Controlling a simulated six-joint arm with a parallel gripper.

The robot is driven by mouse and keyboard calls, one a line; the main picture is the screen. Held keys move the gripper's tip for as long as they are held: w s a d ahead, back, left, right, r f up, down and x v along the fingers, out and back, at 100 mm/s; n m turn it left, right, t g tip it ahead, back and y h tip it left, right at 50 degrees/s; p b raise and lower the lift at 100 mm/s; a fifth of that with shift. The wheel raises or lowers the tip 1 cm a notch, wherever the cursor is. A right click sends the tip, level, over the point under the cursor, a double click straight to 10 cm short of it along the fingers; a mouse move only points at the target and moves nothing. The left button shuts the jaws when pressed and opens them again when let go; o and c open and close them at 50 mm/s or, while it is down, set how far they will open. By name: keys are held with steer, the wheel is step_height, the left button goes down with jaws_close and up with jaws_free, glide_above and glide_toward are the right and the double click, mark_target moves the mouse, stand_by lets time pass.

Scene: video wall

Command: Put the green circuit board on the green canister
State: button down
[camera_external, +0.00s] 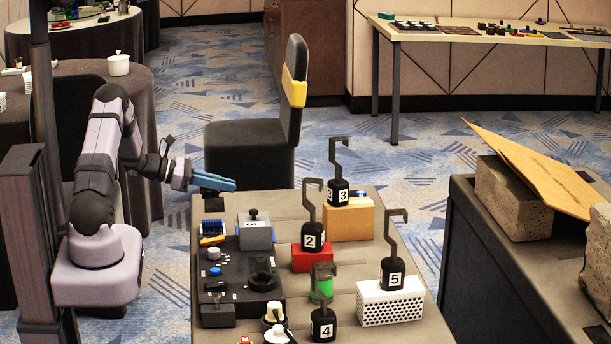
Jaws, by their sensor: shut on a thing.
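My gripper (192,175) is at the left, beyond the far left corner of the grey table. It is shut on a thin flat slab (218,183) that looks blue from this side and is held nearly level. I cannot tell whether this slab is the green circuit board; no green board shows plainly elsewhere. The green canister (328,287) stands upright on the table's near middle, well to the right of and nearer than my gripper. The hook of the weight marked 4 partly hides it.
Hooked black weights stand around the canister: 4 (323,326) in front, 2 (313,238) on a red block, 3 (338,194) on an orange box, 5 (392,274) on a white perforated block (390,303). A dark control panel (240,275) fills the table's left. A chair (250,150) stands behind.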

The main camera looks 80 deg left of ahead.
step_height(320, 180, up, 19)
steer(key=w+d+r+m+h+p, duration=0.1)
steer(key=w+d+m+h+p, duration=0.45)
steer(key=w+d, duration=1.15)
steer(key=m+g+h+p, duration=0.4)
steer(key=h+p, duration=0.1)
steer(key=p, duration=0.5)
glide_above(322, 284)
steer(key=w, duration=0.3)
step_height(322, 284, down, 22)
steer(key=p, duration=0.2)
steer(key=shift+p, duration=0.35)
steer(key=shift+f+n, duration=0.1)
steer(key=shift+n, duration=0.15)
